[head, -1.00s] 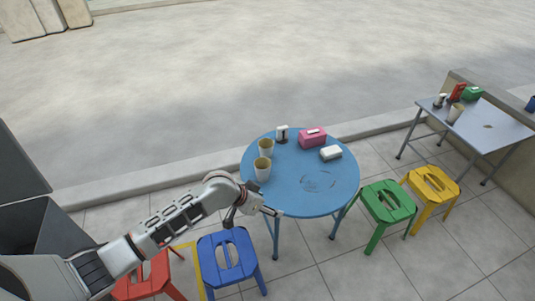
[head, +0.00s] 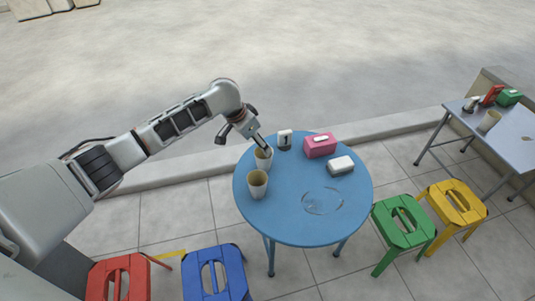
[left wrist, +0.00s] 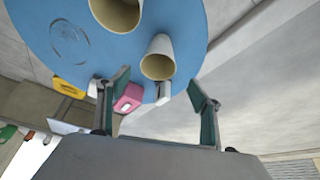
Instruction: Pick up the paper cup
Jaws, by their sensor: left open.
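Two beige paper cups stand upright on the round blue table (head: 290,215). The far cup (head: 264,161) is close to my left gripper (head: 262,143), and the near cup (head: 257,184) stands in front of it. In the left wrist view, one cup (left wrist: 158,58) lies ahead between the open fingers of my left gripper (left wrist: 158,76), and the other cup (left wrist: 117,12) is at the top edge. The gripper is empty. In the head view its fingers overlap the far cup's rim; I cannot tell whether they touch. My right gripper is not in view.
A number stand (head: 285,139), a pink tissue box (head: 320,145) and a white box (head: 341,165) sit on the table's far side. Red (head: 118,278), blue (head: 214,274), green (head: 403,222) and yellow (head: 455,203) stools stand around. A grey table (head: 500,140) is at right.

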